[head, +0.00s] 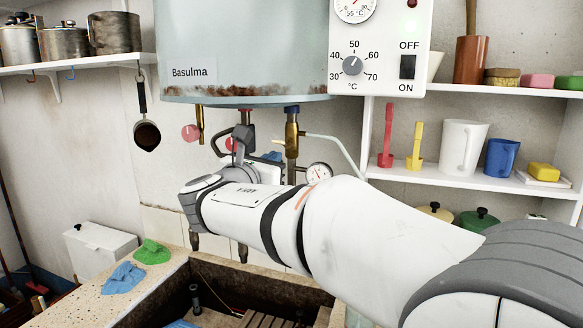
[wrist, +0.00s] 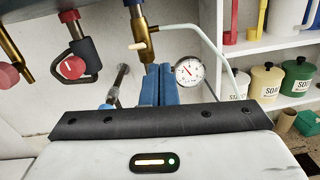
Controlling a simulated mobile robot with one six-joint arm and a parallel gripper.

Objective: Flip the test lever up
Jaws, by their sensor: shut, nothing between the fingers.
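A brass fitting (wrist: 138,25) hangs under the boiler, with a small cream-tipped lever (wrist: 140,45) sticking out to its left. I cannot tell for sure that this is the test lever. My gripper (wrist: 159,72) has blue fingers pressed together, empty, just below and slightly right of that lever, apart from it in the picture. In the head view the brass fitting (head: 291,135) stands behind my wrist, and my gripper (head: 272,157) is partly hidden by my arm.
A round pressure gauge (wrist: 189,70) sits close right of the fingers, with a pale pipe (wrist: 222,60) beyond. A red knob (wrist: 72,67) and another red knob (wrist: 8,75) hang at left. The boiler (head: 245,50) is above, the stone trough (head: 150,275) below.

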